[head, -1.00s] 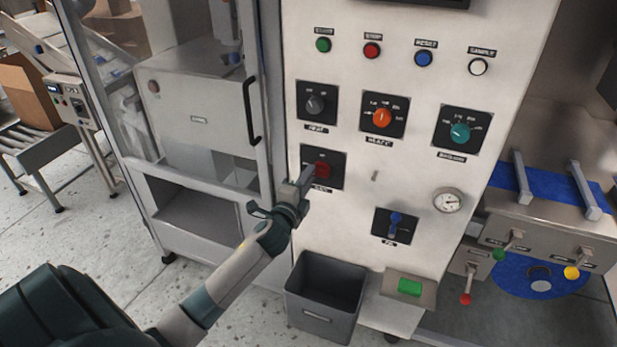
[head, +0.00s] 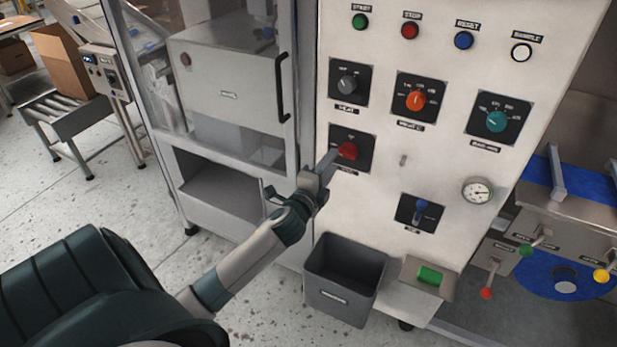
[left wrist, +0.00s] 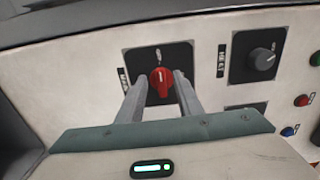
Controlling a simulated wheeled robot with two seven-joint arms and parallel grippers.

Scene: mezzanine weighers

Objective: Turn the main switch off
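The main switch is a red rotary knob (head: 348,151) on a black square plate, low on the left of the white panel. In the left wrist view the knob (left wrist: 162,82) stands between the two fingers, its white mark toward the small text at the picture's top; I cannot read that text. My left gripper (head: 328,163) reaches the knob from the lower left. In the left wrist view the gripper (left wrist: 160,88) is open, one finger on each side of the knob, with a narrow gap showing. My right gripper is not in view.
A grey heat knob (head: 348,84) sits above the switch, an orange dial (head: 415,101) to its upper right and a blue switch (head: 421,209) to its lower right. A grey bin (head: 343,292) stands below. A cabinet with a black handle (head: 282,87) is left of the panel.

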